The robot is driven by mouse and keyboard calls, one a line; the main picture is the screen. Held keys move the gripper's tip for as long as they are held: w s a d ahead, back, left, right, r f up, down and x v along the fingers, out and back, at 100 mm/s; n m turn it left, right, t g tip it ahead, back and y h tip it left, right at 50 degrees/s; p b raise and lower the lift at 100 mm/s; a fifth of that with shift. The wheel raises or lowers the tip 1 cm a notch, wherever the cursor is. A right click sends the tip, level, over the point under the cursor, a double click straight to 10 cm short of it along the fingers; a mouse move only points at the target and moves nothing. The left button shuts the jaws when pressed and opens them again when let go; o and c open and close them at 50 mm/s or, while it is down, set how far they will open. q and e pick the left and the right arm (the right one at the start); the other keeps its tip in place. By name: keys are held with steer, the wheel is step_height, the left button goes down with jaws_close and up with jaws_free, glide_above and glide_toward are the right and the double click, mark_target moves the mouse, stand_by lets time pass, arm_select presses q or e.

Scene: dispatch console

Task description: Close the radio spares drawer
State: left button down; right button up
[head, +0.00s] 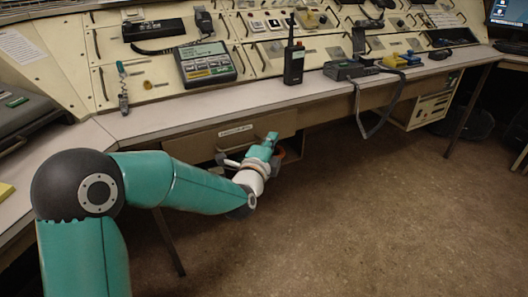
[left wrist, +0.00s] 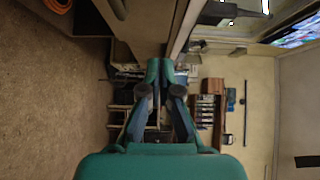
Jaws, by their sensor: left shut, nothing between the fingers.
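The radio spares drawer shows in the head view as a brown front (head: 205,144) with a pale label (head: 236,131), under the desk's front edge. How far it stands out is hard to tell from this angle. My left gripper (head: 268,142) is at the right part of the drawer front and hides some of it. Whether it touches the front cannot be told. In the left wrist view its fingers (left wrist: 160,72) meet at the tips with nothing between them. My right gripper is in neither view.
The desk top (head: 300,101) holds a black handheld radio (head: 293,63), a keypad unit (head: 206,63) and a grey device with a strap (head: 349,70). Something orange is partly hidden below the drawer. The floor (head: 370,220) in front is clear.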

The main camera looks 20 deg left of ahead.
arm_select(q)
steer(key=s, duration=0.6)
steer(key=s+d+f+m+g+h, duration=0.35)
steer(key=d+f+g+h, duration=0.25)
steer(key=d+f+g, duration=0.5)
steer(key=s+a+f+m+g+y+p, duration=0.1)
steer(key=s+a+f+m+g+y, duration=0.1)
steer(key=s+a+f+g+y, duration=0.45)
steer(key=w+a+r+t+y, duration=0.5)
steer(key=a+r+y, duration=0.5)
steer(key=a, duration=0.1)
steer(key=w+d+r+m+t+y+p, duration=0.1)
steer(key=w+d+r+m+t+y, duration=0.2)
steer(key=w+d+r, duration=0.4)
steer(key=t+h+b, duration=0.2)
steer(key=t+b, duration=0.1)
glide_toward(255, 124)
steer(key=shift+m+y, duration=0.25)
steer(key=x, duration=0.7)
steer(key=shift+d+f, duration=0.1)
steer(key=shift+f, duration=0.05)
steer(key=shift+w, duration=0.15)
